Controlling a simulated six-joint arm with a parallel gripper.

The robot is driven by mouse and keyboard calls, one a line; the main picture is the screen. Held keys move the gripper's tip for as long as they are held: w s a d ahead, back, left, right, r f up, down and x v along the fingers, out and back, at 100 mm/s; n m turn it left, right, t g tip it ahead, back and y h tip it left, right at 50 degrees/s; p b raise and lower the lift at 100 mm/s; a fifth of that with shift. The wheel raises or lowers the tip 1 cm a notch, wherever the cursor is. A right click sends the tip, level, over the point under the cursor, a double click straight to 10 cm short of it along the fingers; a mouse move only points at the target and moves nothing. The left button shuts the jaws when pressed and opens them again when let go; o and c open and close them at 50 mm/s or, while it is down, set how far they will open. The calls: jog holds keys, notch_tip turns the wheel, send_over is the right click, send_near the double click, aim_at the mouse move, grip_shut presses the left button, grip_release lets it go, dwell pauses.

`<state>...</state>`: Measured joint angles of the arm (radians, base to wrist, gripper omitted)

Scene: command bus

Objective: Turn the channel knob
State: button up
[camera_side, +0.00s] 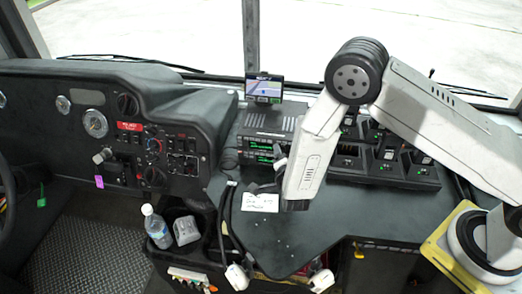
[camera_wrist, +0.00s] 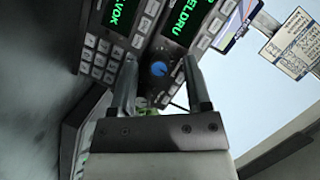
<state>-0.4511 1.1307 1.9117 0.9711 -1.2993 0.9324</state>
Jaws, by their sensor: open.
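I cannot tell how far the fingertips are from the panel. In the side view the radio stack (camera_side: 262,148) with green displays stands on the dark dash, left of my arm. The knob itself is hidden there.
Keypad buttons (camera_wrist: 101,58) lie left of the fingers. A navigation screen (camera_side: 264,88) stands above the radio. A bank of charging cradles (camera_side: 385,168) is behind my arm. A white paper note (camera_side: 260,202) and cables lie on the dark console in front.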

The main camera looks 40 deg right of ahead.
grip_shut()
jog(key=shift+n, duration=0.3)
jog(key=n+g+h, duration=0.1)
jog(key=n+g, duration=0.1)
jog(key=n, duration=0.2)
jog(key=shift+w+a+r, duration=0.1)
jog(key=shift+a, duration=0.05)
jog(key=n+g+h, duration=0.1)
jog(key=n, duration=0.1)
jog(key=n+g+h, duration=0.1)
jog(key=n, duration=0.1)
jog(key=shift+w+a+n+g, duration=0.1)
jog(key=shift+n+g, duration=0.2)
jog(key=shift+n, duration=0.1)
dwell(0.4)
dwell(0.5)
grip_release()
